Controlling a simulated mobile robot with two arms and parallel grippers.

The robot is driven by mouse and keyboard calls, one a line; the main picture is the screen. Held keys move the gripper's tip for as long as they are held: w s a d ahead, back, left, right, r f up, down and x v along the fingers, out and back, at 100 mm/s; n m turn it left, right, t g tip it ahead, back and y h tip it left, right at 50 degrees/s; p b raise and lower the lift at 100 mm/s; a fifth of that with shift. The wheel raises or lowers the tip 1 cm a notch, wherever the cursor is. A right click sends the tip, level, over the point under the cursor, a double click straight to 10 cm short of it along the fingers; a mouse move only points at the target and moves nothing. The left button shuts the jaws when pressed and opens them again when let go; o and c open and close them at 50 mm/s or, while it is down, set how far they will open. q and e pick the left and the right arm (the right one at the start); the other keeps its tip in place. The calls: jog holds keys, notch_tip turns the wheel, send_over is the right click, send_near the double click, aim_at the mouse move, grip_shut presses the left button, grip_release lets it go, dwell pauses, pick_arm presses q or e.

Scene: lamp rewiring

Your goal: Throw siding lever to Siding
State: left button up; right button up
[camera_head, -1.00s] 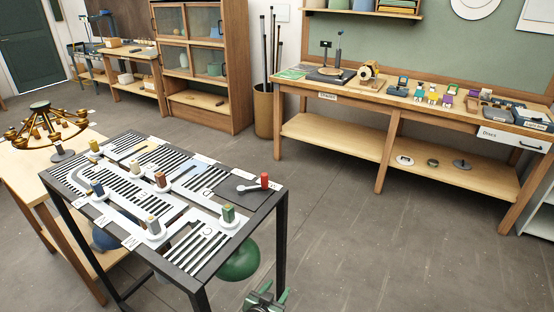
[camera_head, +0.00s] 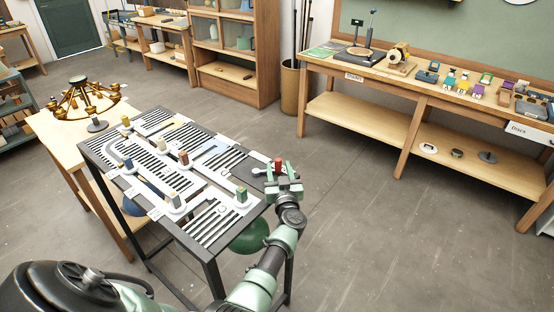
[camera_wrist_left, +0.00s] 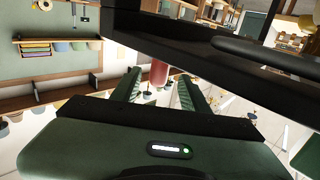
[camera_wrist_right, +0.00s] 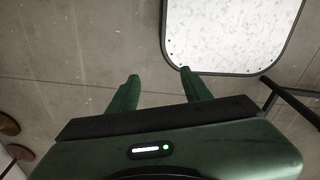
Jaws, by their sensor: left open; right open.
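The track board (camera_head: 204,251) is a dark-framed table top with pale raised tracks and several small upright levers. A red-handled lever (camera_head: 278,164) stands at its right corner on a dark plate. My left gripper (camera_head: 284,184) is open beside this corner, close to the red handle. In the left wrist view the red handle (camera_wrist_left: 159,72) shows between and just beyond the open fingertips; I cannot tell whether they touch it. The markings for the lever's positions are too small to read. My right gripper (camera_wrist_right: 160,88) is open and empty over the floor, seen only in its wrist view.
A green-capped lever (camera_head: 241,194) stands near the board's front corner. A green round shade (camera_head: 249,236) is below the board. A wooden table with a brass chandelier (camera_head: 80,98) adjoins at left. A workbench (camera_head: 420,95) stands behind. The floor at right is clear.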

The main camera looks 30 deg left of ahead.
aim_at(278, 160)
pick_arm(q)
jog(key=b+x, duration=0.2)
jog(key=x, duration=0.1)
jog(key=b+x, duration=0.1)
jog(key=x, duration=0.1)
jog(key=shift+w+f+b, duration=0.25)
jog(key=shift+b, duration=0.1)
jog(key=shift+w+a, duration=0.2)
jog(key=shift+a, duration=0.05)
jog(key=shift+w+a+r, duration=0.1)
jog(key=shift+r, duration=0.15)
pick_arm(e)
jog(key=f, duration=0.2)
jog(key=d+f, duration=0.1)
jog(key=f, duration=0.2)
jog(key=shift+d, duration=0.15)
pick_arm(q)
grip_shut()
pick_arm(e)
jog(key=shift+w, duration=0.1)
pick_arm(q)
jog(key=shift+f, duration=0.1)
